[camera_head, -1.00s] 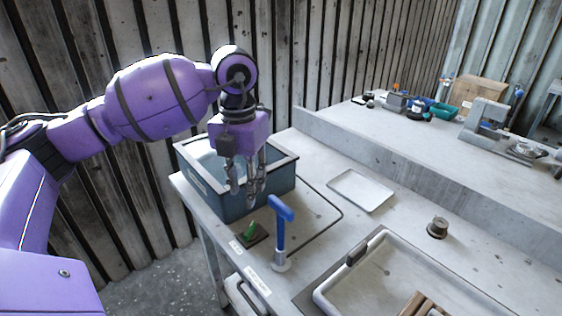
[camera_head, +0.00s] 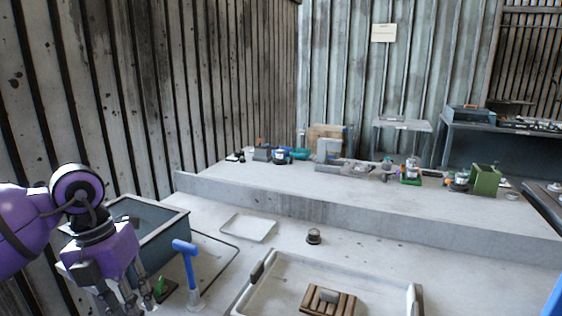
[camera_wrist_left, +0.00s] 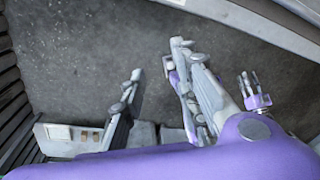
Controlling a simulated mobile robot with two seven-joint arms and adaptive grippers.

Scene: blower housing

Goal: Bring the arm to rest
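My left gripper (camera_head: 125,302) hangs fingers down at the lower left of the head view, in front of the blue-grey bin (camera_head: 181,226). Its fingertips run to the bottom of the picture. In the left wrist view the two fingers (camera_wrist_left: 157,62) stand wide apart with only dark floor between them, so it is open and empty. A second, smaller purple gripper with grey fingers, my right gripper (camera_wrist_left: 248,78), shows at the right of the left wrist view. Its fingers look apart, with nothing between them.
A blue-handled tool (camera_head: 187,262) stands upright near the left gripper, beside a green part (camera_head: 160,285). A white tray (camera_head: 248,227), a small dark knob-like part (camera_head: 313,236) and a larger tray (camera_head: 262,285) are on the bench. The raised ledge (camera_head: 290,192) behind carries several devices.

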